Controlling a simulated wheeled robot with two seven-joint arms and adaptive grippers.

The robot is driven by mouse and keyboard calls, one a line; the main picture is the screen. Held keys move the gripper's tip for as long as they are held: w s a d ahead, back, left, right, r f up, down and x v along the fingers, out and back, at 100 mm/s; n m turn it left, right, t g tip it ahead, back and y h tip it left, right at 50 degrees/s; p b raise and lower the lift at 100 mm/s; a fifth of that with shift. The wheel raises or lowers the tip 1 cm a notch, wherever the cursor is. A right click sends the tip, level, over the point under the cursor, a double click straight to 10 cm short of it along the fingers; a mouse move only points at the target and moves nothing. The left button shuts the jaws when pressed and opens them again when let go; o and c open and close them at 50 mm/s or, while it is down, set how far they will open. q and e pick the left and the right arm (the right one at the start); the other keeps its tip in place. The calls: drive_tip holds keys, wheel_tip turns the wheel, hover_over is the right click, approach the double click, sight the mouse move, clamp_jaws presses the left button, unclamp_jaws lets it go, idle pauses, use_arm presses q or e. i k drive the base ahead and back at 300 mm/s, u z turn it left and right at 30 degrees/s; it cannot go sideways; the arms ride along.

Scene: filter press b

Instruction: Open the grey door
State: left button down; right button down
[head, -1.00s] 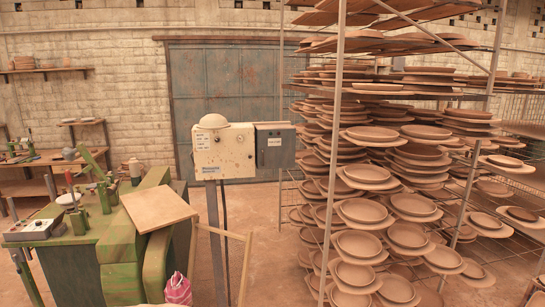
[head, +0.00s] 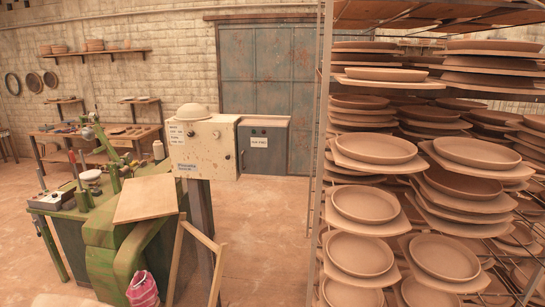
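A large blue-grey metal double door (head: 269,68) with rusty patches stands in the back wall, left of the plate rack. It looks closed, and its lower part is partly hidden. A smaller grey cabinet (head: 264,148) with a flat front, a white label and a small dark knob or lock shows beside the cream control box. Its front looks shut. I cannot tell which of these is the grey door meant. Neither of my grippers is in view.
A tall metal rack (head: 321,150) full of clay plates fills the near right. The cream control box (head: 203,147) stands on a post. A green machine (head: 120,240) with a tilted board (head: 146,198) is at left. Bare floor (head: 265,235) lies between machine and rack.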

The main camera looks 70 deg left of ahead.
sight(262, 149)
drive_tip(key=i, duration=1.25)
drive_tip(key=u, duration=3.6)
